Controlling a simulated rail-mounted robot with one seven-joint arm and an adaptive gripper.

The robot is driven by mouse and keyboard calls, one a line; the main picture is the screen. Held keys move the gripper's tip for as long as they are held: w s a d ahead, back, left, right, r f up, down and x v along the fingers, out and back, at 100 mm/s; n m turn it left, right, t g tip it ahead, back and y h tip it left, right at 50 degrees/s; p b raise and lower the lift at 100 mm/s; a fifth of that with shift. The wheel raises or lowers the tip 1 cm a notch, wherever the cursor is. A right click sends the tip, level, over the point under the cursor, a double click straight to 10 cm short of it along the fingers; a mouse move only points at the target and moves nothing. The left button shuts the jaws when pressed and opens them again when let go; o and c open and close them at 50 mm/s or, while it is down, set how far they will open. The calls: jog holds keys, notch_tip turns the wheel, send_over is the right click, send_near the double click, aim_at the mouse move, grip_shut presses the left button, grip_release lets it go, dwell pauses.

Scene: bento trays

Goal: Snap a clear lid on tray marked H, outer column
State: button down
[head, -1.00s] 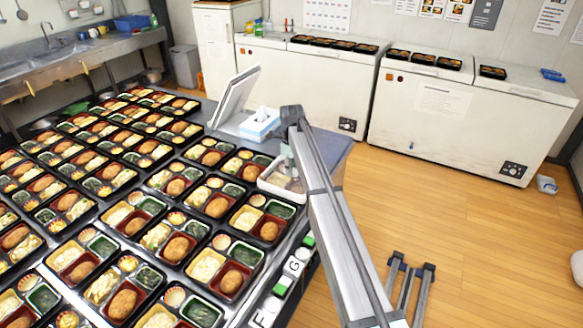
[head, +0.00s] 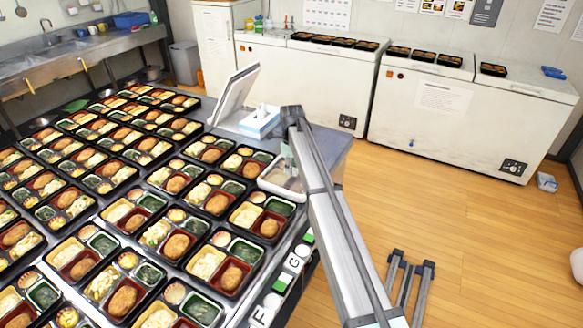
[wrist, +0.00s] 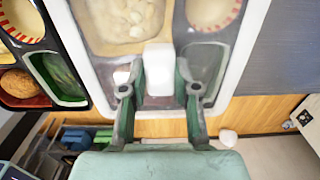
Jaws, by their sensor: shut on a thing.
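A clear lid with a white rim (wrist: 240,65) fills the upper middle of the wrist view. Potato salad and a striped cup show through it, with dark tray compartments beneath. My gripper (wrist: 160,78) is at the lid's near edge, its two green-grey fingers shut on a white tab (wrist: 158,62). In the head view the lid (head: 270,189) is at the table's right edge, under my gripper, partly hidden by my arm. I cannot tell whether it touches the tray below. The cards F (head: 259,316) and G (head: 294,262) mark the table edge; no H is readable.
Open, filled bento trays (head: 235,253) crowd the table to the left. A tissue box (head: 260,123) and an upright panel (head: 236,92) stand just behind the lid. Beyond the table's right edge is open wooden floor (head: 450,220); white freezers (head: 440,110) line the back wall.

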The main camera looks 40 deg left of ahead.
jog(key=shift+c, duration=1.1)
grip_release()
jog(key=shift+r, duration=0.15)
jog(key=shift+r+p, duration=1.55)
jog(key=shift+r, duration=2.3)
